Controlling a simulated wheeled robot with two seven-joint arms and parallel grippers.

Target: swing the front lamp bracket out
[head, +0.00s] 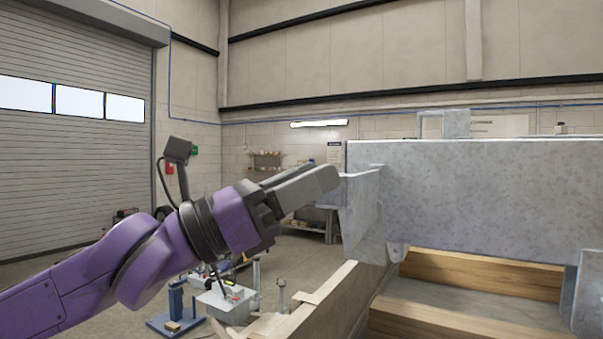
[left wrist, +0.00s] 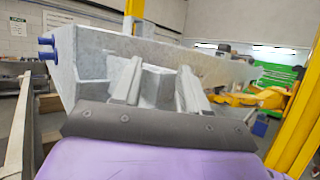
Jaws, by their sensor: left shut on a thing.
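The front lamp bracket (head: 361,218) looks like a grey galvanised plate at the left end of the trailer frame (head: 460,195) in the head view. My left gripper (head: 328,180) reaches in from the left, with its fingertips at the bracket's upper edge. It is shut on the bracket. In the left wrist view, the two fingers (left wrist: 157,72) stand on either side of a grey metal piece (left wrist: 153,88), and the frame (left wrist: 95,55) stretches behind them. The exact contact is partly hidden by the fingers. My right gripper is not in view.
Wooden beams (head: 480,275) lie under the frame at the right. A blue stand (head: 177,305) and a grey box (head: 228,300) are below my left arm. A yellow post (left wrist: 298,115) and green cabinet (left wrist: 275,75) show in the left wrist view. Open floor lies at the left.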

